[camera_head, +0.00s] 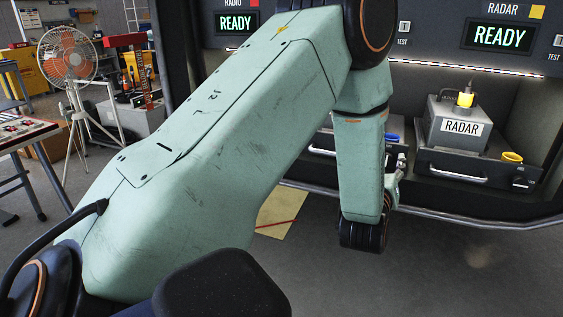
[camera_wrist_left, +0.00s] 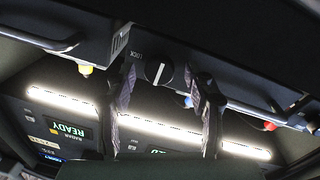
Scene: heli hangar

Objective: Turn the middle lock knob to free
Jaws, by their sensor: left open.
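The middle lock knob (camera_wrist_left: 158,72) is a round dark knob with a white pointer line, on a dark panel in the left wrist view. The word LOCK is printed to its left, and the line runs slanted, close to upright in that picture. My left gripper (camera_wrist_left: 163,84) is open, with one dark finger on each side of the knob. I cannot tell whether the fingers touch it. In the head view my left arm hides the knob and most of the left gripper. My right gripper is in neither view.
A grey RADAR box (camera_head: 460,126) with a lit yellow lamp stands on a drawer with a handle (camera_head: 457,173) at the right. Lit READY screens (camera_head: 499,36) are above. A fan (camera_head: 68,60) and a table (camera_head: 25,132) stand at the left. Floor at the lower right is clear.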

